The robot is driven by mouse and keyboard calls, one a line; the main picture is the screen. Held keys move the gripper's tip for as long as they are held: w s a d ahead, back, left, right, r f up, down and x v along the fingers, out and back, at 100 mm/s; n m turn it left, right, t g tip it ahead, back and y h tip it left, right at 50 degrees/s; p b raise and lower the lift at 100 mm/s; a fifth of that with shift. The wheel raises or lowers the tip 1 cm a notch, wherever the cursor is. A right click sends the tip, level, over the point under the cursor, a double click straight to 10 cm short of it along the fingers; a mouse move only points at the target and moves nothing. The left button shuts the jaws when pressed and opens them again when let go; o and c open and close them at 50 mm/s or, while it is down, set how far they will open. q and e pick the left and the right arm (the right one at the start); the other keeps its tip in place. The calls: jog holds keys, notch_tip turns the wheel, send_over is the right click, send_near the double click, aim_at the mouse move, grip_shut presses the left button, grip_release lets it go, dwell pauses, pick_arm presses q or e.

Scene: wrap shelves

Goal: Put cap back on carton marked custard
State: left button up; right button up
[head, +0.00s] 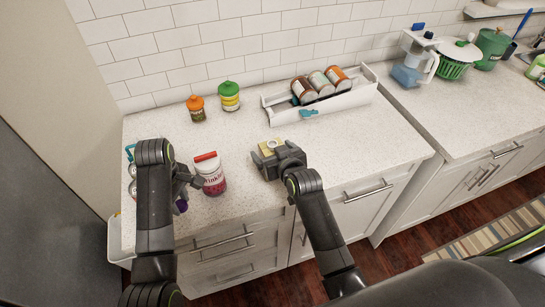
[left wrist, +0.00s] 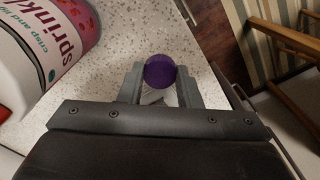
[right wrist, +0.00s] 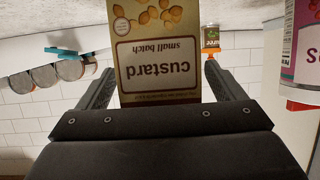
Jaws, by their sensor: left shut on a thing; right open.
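The purple cap (left wrist: 159,72) is between the fingers of my left gripper (left wrist: 158,88), which is shut on it. In the head view the cap (head: 181,206) shows low at the counter's front edge, partly hidden by my left gripper (head: 184,188). The carton marked custard (right wrist: 158,60) appears upside down in the right wrist view, between the spread fingers of my right gripper (right wrist: 160,88). That gripper is open; whether a finger touches the carton I cannot tell. In the head view the yellowish carton (head: 265,150) stands on the counter with a pale ring-shaped spout on top.
A sprinkles jar (head: 213,181) with a red lid stands between my grippers. An orange-lidded jar (head: 197,111) and a green-lidded jar (head: 229,98) stand behind. A white rack (head: 345,98) holds several cans at the back. The counter (head: 375,138) right of the carton is clear.

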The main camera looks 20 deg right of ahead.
jog(key=shift+w+f, duration=0.15)
jog(key=shift+w, duration=0.1)
pick_arm(q)
jog(key=shift+r, duration=0.1)
